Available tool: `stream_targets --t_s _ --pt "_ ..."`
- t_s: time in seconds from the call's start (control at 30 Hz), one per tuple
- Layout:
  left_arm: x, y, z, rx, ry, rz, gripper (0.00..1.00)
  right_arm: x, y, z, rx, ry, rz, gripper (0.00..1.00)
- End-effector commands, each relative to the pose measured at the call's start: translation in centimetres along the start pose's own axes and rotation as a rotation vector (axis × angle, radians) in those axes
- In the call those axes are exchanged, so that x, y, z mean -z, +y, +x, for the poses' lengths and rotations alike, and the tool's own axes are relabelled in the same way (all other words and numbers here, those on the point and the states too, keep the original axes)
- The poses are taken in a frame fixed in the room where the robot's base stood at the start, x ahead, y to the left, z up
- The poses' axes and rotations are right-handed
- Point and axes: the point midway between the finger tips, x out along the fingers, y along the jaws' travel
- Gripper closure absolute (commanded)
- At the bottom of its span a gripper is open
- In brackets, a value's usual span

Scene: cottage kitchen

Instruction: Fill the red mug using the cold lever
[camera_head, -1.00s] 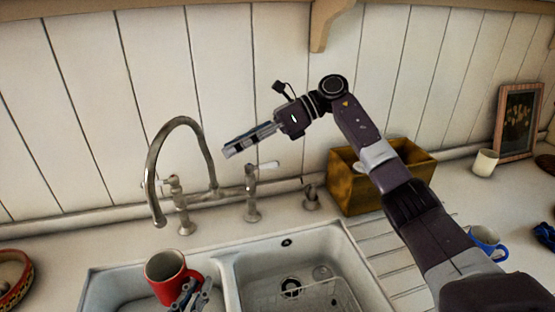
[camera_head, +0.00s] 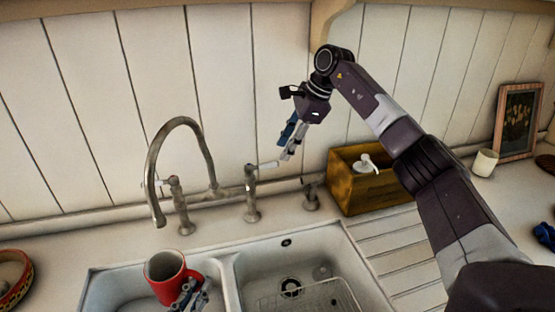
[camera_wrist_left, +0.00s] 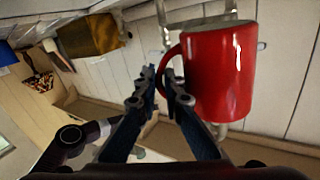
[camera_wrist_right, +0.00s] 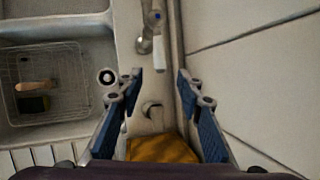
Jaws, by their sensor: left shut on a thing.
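The red mug (camera_head: 163,281) is upright over the left sink basin, below and near the tap's spout (camera_head: 158,218). My left gripper (camera_head: 188,290) is shut on its handle; the left wrist view also shows the mug (camera_wrist_left: 222,75). The tap has two levers. The right lever (camera_head: 262,166) has a white handle pointing right, and the right wrist view shows a blue mark on its top (camera_wrist_right: 153,16). The left lever (camera_head: 160,183) stands behind the spout. My right gripper (camera_head: 289,155) is open and empty, pointing down, right of the right lever and apart from it. No water stream shows.
A wooden box (camera_head: 368,193) with a white pump top stands right of the tap. A short metal fitting (camera_head: 311,196) is between them. The right basin holds a wire rack (camera_head: 310,297). The plank wall (camera_head: 255,90) is close behind the tap.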

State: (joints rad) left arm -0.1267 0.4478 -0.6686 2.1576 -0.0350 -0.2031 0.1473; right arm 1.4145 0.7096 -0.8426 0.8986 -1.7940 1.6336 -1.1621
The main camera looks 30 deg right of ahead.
Motion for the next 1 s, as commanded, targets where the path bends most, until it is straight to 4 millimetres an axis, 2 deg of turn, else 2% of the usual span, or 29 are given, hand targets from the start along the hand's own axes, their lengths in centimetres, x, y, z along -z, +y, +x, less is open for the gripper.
stream_targets --t_s 0.1,0.3,0.47,0.7,1.0 --pt "0.2 0.0 0.0 0.000 0.004 0.001 1.00 -0.1 0.1 2.4 -0.003 -0.002 0.000 0.66" --pt "0.2 0.0 0.0 0.000 0.004 0.001 1.00 -0.1 0.0 4.9 -0.001 -0.003 0.001 0.66" --pt "0.2 0.0 0.0 0.000 0.004 0.001 1.00 -0.1 0.0 5.7 0.000 -0.003 0.001 0.66" --pt "0.2 0.0 0.0 0.000 0.004 0.001 1.00 -0.1 0.0 5.7 0.001 -0.003 0.001 0.66" --pt "0.2 0.0 0.0 0.000 0.004 0.001 1.00 -0.1 0.0 5.7 0.001 -0.003 0.001 0.98"
